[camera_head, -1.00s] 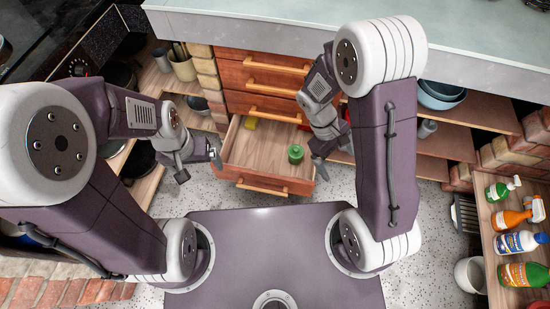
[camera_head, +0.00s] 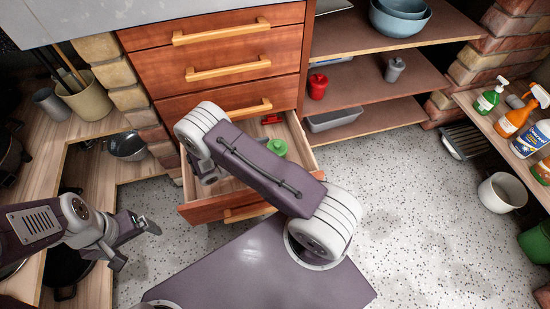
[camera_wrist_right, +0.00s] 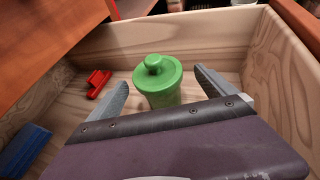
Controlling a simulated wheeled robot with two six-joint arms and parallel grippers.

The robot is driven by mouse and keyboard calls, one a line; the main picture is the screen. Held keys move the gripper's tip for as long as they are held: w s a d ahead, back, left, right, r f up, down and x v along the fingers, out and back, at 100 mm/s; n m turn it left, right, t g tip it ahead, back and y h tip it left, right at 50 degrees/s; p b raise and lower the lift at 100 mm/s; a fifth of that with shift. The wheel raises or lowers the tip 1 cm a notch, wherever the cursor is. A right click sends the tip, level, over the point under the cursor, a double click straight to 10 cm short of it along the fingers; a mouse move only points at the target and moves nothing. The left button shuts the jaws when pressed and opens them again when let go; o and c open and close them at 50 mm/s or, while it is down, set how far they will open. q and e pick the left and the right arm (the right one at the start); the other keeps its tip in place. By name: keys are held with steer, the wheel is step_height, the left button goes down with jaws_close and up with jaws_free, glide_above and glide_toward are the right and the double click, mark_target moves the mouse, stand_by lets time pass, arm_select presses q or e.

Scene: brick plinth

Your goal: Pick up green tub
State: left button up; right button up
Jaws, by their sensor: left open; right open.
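The green tub (camera_head: 277,147) with a knobbed lid stands upright in the open drawer (camera_head: 222,205). In the right wrist view the tub (camera_wrist_right: 158,82) stands just beyond and between the spread fingers of my right gripper (camera_wrist_right: 161,77). That gripper is open and empty; I cannot tell whether a finger touches the tub. In the head view my right arm hides this gripper and part of the drawer. My left gripper (camera_head: 136,244) is open and empty, over the floor left of the drawer.
A red item (camera_wrist_right: 98,82) and a blue item (camera_wrist_right: 24,150) lie in the drawer, left of the tub in the wrist view. Drawer walls (camera_wrist_right: 275,60) stand close around. A red tub (camera_head: 317,86) and grey tub (camera_head: 394,69) stand on shelves. Spray bottles (camera_head: 492,96) stand far right.

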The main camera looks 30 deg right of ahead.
mark_target(283, 147)
steer(key=shift+d+f, duration=0.15)
steer(key=shift+d, duration=0.1)
steer(key=b+x, duration=0.4)
steer(key=shift+w+d+f, duration=0.1)
steer(key=shift+d+f, duration=0.05)
steer(key=shift+d, duration=0.4)
steer(key=c, duration=1.4)
steer(key=shift+r, duration=0.25)
